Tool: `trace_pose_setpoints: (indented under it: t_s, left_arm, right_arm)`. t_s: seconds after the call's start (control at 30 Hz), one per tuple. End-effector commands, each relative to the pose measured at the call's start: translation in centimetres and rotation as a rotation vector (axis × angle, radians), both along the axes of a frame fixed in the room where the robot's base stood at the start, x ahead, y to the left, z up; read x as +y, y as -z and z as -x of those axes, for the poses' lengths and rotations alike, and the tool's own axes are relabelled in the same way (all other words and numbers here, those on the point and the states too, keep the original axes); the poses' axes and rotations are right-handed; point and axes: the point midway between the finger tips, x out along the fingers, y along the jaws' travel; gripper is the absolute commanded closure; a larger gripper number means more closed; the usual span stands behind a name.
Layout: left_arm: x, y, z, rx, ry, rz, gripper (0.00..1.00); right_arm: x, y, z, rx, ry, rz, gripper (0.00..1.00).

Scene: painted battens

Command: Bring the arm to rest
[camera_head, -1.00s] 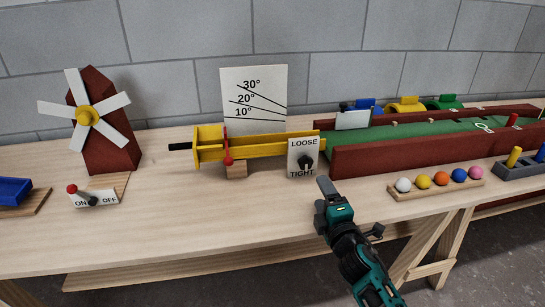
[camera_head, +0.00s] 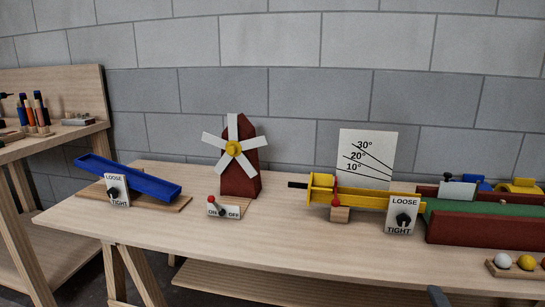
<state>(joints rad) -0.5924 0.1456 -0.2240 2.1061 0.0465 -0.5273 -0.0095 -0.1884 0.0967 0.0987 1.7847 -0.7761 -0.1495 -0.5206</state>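Only a small dark tip, which looks like part of my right gripper (camera_head: 438,296), shows at the bottom edge in the head view. It is in front of the workbench (camera_head: 300,245), below the red-walled green lane (camera_head: 480,225). The rest of that gripper and arm is out of frame, so whether it is open or shut is hidden. No object shows at the tip. My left gripper is not in view.
On the bench stand a blue tilted trough (camera_head: 128,177), a red windmill (camera_head: 239,170), an ON/OFF switch (camera_head: 224,210), a yellow launcher (camera_head: 365,198), an angle board (camera_head: 366,155) and a LOOSE/TIGHT knob (camera_head: 403,218). Several balls lie lower right. The bench's front middle is clear.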

Motion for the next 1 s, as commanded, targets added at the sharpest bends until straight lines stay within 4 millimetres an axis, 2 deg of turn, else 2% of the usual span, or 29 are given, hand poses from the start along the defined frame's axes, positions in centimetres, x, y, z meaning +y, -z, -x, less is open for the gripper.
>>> trace_pose_setpoints:
  t_s: [0.1, 0.17, 0.3, 0.47, 0.5, 0.7, 0.83, 1.0]
  left_arm:
    - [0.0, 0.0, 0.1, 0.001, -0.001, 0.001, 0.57]
    - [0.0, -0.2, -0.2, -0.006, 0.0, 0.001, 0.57]
    - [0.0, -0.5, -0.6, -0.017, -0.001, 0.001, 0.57]
    - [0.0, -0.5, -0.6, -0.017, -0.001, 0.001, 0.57]
    - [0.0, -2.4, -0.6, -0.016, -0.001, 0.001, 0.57]
    - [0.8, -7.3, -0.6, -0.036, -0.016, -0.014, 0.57]
    - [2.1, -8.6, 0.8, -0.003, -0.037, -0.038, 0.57]
    - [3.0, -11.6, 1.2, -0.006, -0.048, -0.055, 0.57]
  right_arm:
    - [3.7, 2.8, 3.3, 0.075, -0.016, -0.343, 0.3]
    - [5.8, 4.2, 5.2, 0.125, -0.018, -0.524, 0.3]
    - [11.2, 6.9, 10.0, 0.282, 0.002, -0.937, 0.3]
    - [17.8, 8.6, 16.3, 0.508, 0.063, -1.365, 0.3]
    - [17.7, 6.9, 16.3, 0.507, 0.072, -1.376, 0.3]
    - [16.5, 2.8, 16.5, 0.486, 0.089, -1.349, 0.3]
    - [15.7, 0.0, 16.9, 0.475, 0.103, -1.337, 0.3]
    - [14.7, -2.9, 17.4, 0.465, 0.117, -1.322, 0.3]
